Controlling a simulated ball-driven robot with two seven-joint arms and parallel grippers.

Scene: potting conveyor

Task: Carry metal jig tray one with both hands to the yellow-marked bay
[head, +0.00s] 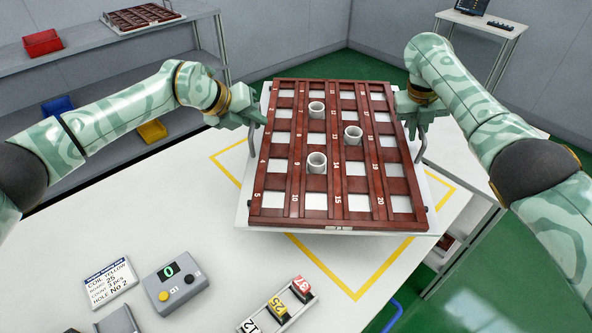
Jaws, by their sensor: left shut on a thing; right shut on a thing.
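The jig tray (330,227) is a flat metal plate bearing a reddish-brown numbered grid with pale square openings. Three white cups stand in it: one near the far side (316,109), one right of the middle (353,135) and one left of the middle (316,162). My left gripper (254,123) is shut on the handle at the tray's left side. My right gripper (415,112) is shut on the handle at its right side. The tray is over the yellow-outlined bay (352,297) on the white table and hides most of it. I cannot tell the gap beneath it.
A grey counter box (178,284) showing 0, a printed card (109,283) and a rack of numbered blocks (279,308) lie on the near table. A shelf with another tray (142,17) and a red bin (42,43) stands behind left. Green floor lies right.

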